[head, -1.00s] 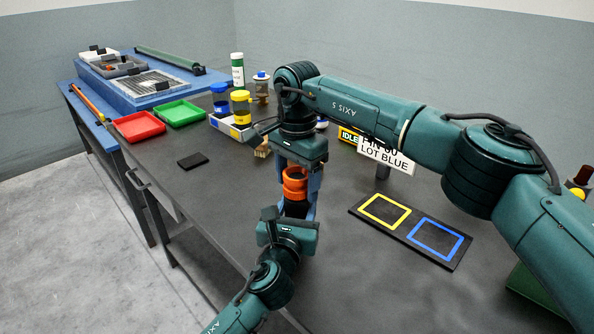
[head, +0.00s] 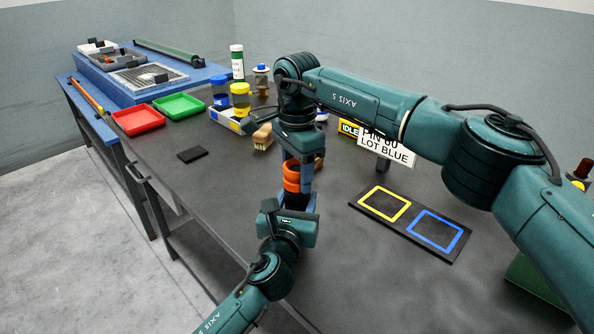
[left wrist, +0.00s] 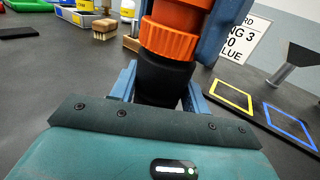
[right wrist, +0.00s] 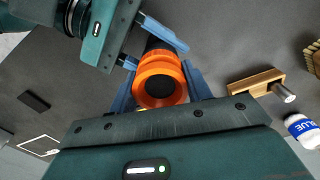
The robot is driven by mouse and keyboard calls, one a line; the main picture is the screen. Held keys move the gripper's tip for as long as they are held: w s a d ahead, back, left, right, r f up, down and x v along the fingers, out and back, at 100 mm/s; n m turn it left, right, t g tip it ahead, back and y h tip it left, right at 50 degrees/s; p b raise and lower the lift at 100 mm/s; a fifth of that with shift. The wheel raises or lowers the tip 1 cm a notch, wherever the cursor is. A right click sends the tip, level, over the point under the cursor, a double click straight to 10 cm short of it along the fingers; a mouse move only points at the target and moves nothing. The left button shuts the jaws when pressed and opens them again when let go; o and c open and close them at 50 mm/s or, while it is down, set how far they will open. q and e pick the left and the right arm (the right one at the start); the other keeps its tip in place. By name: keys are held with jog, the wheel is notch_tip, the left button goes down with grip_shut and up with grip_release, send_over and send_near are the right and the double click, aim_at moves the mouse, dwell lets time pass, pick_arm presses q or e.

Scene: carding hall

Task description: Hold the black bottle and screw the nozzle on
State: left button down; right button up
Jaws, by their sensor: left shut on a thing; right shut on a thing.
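The black bottle (left wrist: 163,80) stands roughly upright between the blue fingers of my left gripper (head: 297,205), which is shut on it. The orange nozzle (head: 291,177), with a ribbed collar, sits on top of the bottle, in line with it. My right gripper (head: 298,163) comes down from above and is shut on the nozzle. In the right wrist view the nozzle (right wrist: 160,82) shows a round dark opening between the fingers, with the left gripper (right wrist: 147,47) around the bottle beyond. I cannot tell how far the threads are engaged.
A wooden brush (head: 262,137) stands behind the grippers. A black board (head: 398,220) with yellow and blue squares lies to the right, near a sign (head: 388,150). Red (head: 138,121) and green (head: 179,106) trays and a black pad (head: 192,154) are left.

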jog(key=m, duration=1.3)
jog(key=shift+m, duration=0.3)
jog(key=m, duration=1.1)
jog(key=shift+m, duration=0.3)
jog(key=o, duration=1.2)
jog(key=shift+c, duration=0.2)
notch_tip(320, 180, up, 12)
